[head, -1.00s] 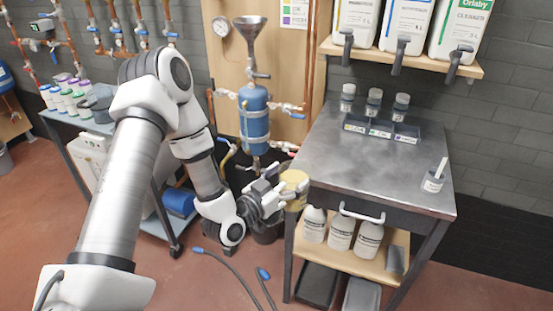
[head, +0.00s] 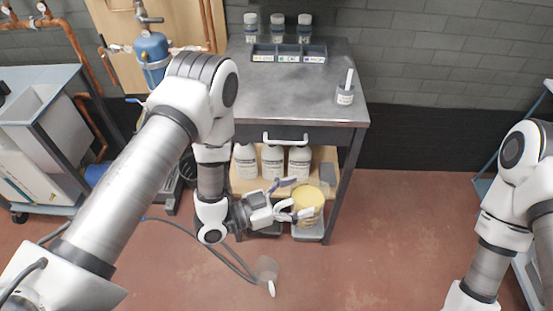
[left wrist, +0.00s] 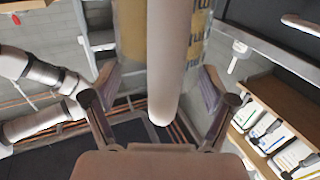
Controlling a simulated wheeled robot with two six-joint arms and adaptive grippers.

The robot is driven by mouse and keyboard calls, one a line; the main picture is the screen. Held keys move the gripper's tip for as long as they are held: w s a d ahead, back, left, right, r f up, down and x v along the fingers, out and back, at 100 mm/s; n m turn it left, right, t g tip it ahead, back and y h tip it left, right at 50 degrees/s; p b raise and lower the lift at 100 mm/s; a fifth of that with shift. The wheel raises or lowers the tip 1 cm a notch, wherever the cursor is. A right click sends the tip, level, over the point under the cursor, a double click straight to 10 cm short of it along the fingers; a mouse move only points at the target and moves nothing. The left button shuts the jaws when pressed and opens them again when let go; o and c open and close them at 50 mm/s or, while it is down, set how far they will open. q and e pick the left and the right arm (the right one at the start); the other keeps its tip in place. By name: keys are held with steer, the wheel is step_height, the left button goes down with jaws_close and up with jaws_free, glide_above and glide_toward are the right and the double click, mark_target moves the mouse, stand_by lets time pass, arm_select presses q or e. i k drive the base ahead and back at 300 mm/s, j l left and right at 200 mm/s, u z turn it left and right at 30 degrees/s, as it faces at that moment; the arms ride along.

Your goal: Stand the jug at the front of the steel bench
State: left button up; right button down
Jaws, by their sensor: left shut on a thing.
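The jug (head: 309,196), clear-walled and yellowish, is held in my left gripper (head: 296,199) in the head view. It hangs in front of the steel bench (head: 285,95), before the lower shelf and apart from the bench top. The bench top's front part is bare above the drawer handle (head: 285,139). My right arm shows at the right; its gripper is out of view.
A dark three-part tray (head: 289,55) and several capped bottles (head: 277,27) stand at the bench's back. White bottles (head: 272,162) fill the lower shelf. A hose (head: 205,240) lies on the floor.

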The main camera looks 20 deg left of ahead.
mark_target(263, 105)
steer(key=l+u, duration=0.25)
steer(key=u, duration=0.2)
steer(key=i+l+u, duration=0.1)
steer(key=l+u, duration=0.15)
steer(key=u, duration=0.2)
